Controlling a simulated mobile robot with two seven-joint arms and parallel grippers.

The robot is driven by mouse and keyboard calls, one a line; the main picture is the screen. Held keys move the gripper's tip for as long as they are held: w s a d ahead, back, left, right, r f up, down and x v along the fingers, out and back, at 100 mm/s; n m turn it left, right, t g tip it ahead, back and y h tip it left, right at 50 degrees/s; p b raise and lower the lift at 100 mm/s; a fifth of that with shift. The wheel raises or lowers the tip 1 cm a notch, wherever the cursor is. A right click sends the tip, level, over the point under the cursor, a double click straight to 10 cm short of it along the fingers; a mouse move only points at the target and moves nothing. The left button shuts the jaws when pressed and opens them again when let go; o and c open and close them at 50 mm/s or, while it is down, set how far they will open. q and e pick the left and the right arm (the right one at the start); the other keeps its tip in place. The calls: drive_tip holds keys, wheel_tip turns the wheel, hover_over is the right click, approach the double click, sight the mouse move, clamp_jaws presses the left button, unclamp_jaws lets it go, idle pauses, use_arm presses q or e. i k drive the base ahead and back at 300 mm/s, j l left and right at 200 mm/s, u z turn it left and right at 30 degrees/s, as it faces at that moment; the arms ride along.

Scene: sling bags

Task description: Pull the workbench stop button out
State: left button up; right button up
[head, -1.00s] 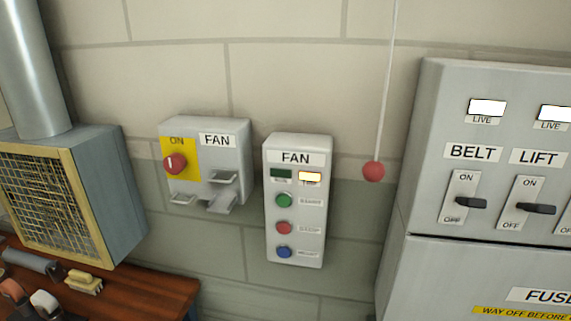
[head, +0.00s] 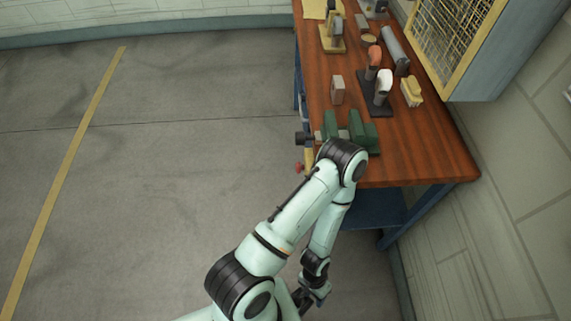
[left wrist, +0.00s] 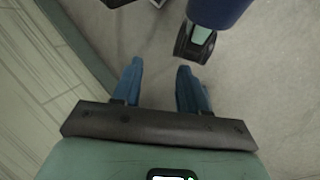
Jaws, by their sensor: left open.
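The workbench (head: 420,150) has a wooden top and blue legs, and stands at the right of the head view. A small red knob (head: 299,168), which looks like the stop button, sticks out at its front edge beside a yellow part (head: 309,158). My left arm reaches up past the bench corner and bends back down. My left gripper (head: 304,299) hangs low over the floor, well below the button and apart from it. In the left wrist view its blue fingers (left wrist: 160,88) are spread with nothing between them. The button does not clearly show there. My right gripper is out of view.
A green vise (head: 362,132) sits on the bench close to my arm. Several tools and blocks stand farther along the top. A blue-sided mesh cabinet (head: 490,75) hangs on the right wall. The grey floor (head: 180,170) left of the bench is clear.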

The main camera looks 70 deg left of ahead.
sight(299, 167)
drive_tip(key=u, duration=1.95)
drive_tip(key=k+j+z, duration=0.1)
drive_tip(key=j, duration=0.2)
drive_tip(key=k+j, duration=0.2)
drive_tip(key=j+z, duration=0.05)
drive_tip(key=j, duration=0.05)
